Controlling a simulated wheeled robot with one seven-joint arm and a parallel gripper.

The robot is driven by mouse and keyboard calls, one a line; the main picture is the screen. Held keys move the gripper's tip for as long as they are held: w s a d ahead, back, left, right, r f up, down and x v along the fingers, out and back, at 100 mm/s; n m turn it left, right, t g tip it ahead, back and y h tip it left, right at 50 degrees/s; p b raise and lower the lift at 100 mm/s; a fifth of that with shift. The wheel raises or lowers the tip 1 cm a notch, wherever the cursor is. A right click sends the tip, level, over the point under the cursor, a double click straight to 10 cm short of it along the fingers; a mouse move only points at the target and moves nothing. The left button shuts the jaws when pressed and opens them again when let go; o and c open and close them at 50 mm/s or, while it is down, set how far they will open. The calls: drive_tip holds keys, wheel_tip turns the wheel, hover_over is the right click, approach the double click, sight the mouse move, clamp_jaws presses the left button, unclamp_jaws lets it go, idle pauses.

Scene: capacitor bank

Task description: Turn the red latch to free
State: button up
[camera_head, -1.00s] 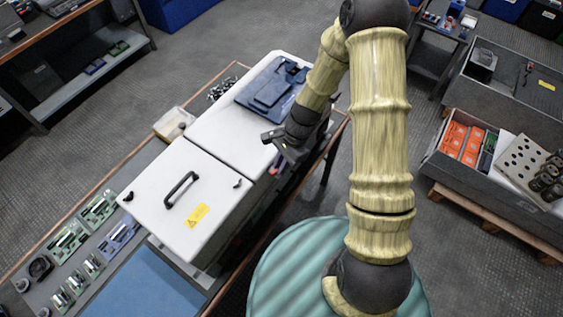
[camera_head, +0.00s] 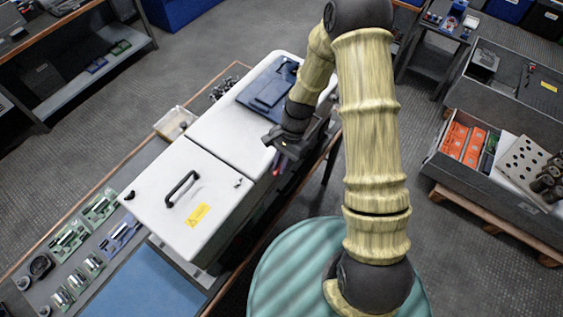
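A white cabinet (camera_head: 165,195) lies on the workbench, with a black handle (camera_head: 181,188) and a yellow warning label on its lid. A small reddish part (camera_head: 277,164), possibly the red latch, shows at the cabinet's right side, just below my gripper. My gripper (camera_head: 277,147) is at the end of the bent arm, beside the cabinet's right edge. Its fingers are small and partly merge with the reddish part, so I cannot tell whether they touch it or how far apart they are. Small dark clips sit at the lid's corners.
A dark blue case (camera_head: 268,88) lies on the cabinet's far part. A blue mat (camera_head: 145,285) and green boards (camera_head: 68,238) lie on the bench in front and at left. A grey crate (camera_head: 500,178) with orange parts stands at right.

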drive_tip(key=o, duration=0.3)
drive_tip(key=shift+o, duration=0.2)
